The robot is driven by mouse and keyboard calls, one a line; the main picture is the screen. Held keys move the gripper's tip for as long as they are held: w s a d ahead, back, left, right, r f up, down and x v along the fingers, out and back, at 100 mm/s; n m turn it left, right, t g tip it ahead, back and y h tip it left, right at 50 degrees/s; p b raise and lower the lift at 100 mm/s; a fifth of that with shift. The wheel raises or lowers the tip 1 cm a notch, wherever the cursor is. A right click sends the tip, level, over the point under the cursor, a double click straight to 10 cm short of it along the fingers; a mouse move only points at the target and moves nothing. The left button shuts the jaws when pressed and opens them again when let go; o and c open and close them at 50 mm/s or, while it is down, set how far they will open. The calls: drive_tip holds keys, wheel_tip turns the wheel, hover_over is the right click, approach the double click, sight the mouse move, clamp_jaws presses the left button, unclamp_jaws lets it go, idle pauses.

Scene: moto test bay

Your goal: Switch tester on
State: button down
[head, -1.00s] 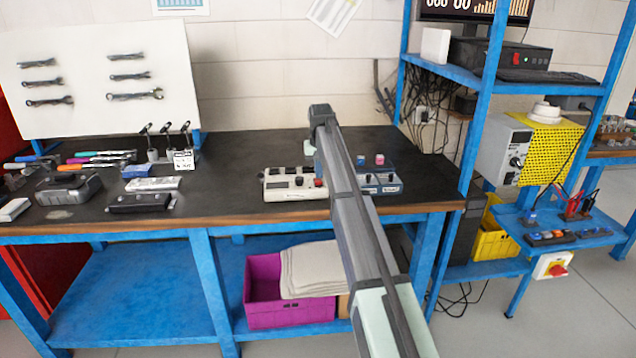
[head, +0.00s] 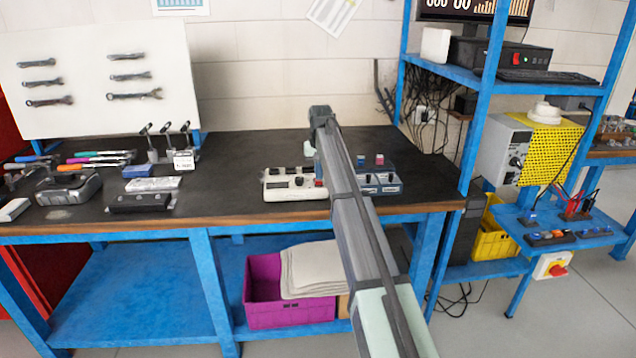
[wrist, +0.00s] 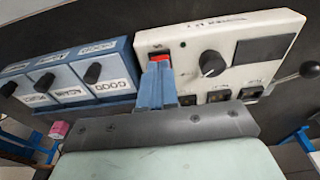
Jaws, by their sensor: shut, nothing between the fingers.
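The tester is a white box (head: 285,195) on the dark bench in the head view. In the wrist view its face (wrist: 222,42) shows upside-down lettering, a black knob (wrist: 212,63), a dark display and several black buttons. A red switch (wrist: 158,57) sits near its left corner. My gripper (wrist: 157,75) is shut and empty, its blue fingertips right at the red switch, covering part of it. I cannot tell whether they touch it or which way the switch is set.
A blue box with several black knobs (wrist: 92,73) stands beside the tester, close to my fingers. A pink block (head: 379,158) lies behind it. A black lever (wrist: 308,70) is at the tester's other side. A blue shelf frame (head: 470,150) stands to the right.

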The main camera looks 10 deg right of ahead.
sight(319, 187)
drive_tip(key=shift+f, duration=0.4)
drive_tip(key=shift+f, duration=0.65)
idle(0.8)
drive_tip(key=shift+r, duration=0.15)
wheel_tip(319, 187, up, 7)
idle(0.8)
